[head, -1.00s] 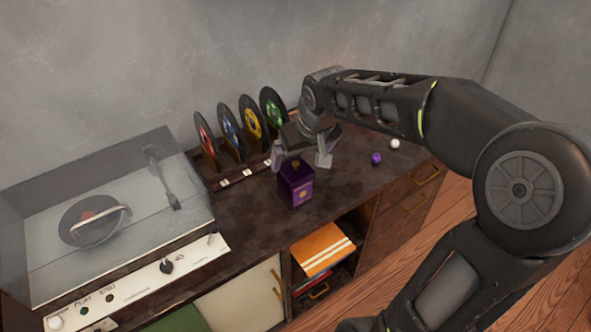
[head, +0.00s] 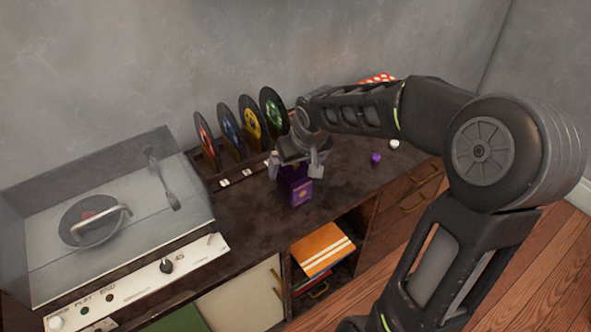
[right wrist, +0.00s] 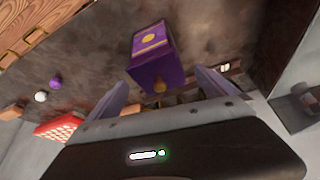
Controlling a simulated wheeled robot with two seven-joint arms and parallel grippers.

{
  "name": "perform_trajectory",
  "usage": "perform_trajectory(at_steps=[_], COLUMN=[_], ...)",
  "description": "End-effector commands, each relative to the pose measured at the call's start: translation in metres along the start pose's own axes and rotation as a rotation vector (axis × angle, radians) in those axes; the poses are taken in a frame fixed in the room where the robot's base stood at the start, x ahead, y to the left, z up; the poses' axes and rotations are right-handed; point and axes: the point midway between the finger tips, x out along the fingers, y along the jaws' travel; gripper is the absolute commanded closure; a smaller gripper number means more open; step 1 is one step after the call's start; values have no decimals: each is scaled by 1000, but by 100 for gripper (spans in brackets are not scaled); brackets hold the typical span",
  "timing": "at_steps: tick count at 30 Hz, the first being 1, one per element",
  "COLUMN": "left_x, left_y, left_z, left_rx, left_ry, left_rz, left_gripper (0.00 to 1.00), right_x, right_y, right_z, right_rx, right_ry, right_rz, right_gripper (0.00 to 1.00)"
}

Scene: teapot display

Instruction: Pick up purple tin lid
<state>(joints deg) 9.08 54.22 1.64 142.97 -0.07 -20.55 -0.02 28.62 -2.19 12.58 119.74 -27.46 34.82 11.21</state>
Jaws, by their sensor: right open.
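The purple tin (head: 298,194) stands upright on the dark cabinet top, in front of the record rack. In the right wrist view its lid (right wrist: 150,76) is on, with a gold knob (right wrist: 159,87), and the tin's side (right wrist: 149,40) has a gold emblem. My right gripper (head: 295,168) is open above the tin, its fingers to either side of the lid. In the head view the gripper hides most of the lid. In the right wrist view the fingers (right wrist: 160,94) frame the knob end, and nothing is held. My left gripper is not in view.
A record rack (head: 245,175) with several records stands behind the tin. A record player (head: 110,215) fills the left side. A purple ball (head: 376,157) and a white ball (head: 394,144) lie to the right. The cabinet top (head: 250,225) in front is clear.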

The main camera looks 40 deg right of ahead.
Motion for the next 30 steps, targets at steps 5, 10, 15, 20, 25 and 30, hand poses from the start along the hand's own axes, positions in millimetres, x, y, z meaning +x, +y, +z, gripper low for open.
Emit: perform_trajectory(at_steps=[5,10,15,20,25,30], left_x=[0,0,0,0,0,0], left_y=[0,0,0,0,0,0], left_z=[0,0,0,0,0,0], left_rx=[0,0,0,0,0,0], left_ry=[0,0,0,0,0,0], left_rz=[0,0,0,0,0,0], left_gripper=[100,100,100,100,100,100], right_x=[0,0,0,0,0,0], right_y=[0,0,0,0,0,0], right_z=[0,0,0,0,0,0], right_rx=[0,0,0,0,0,0], right_ry=[0,0,0,0,0,0], right_rz=[0,0,0,0,0,0], right_gripper=[4,4,13,26,40,54])
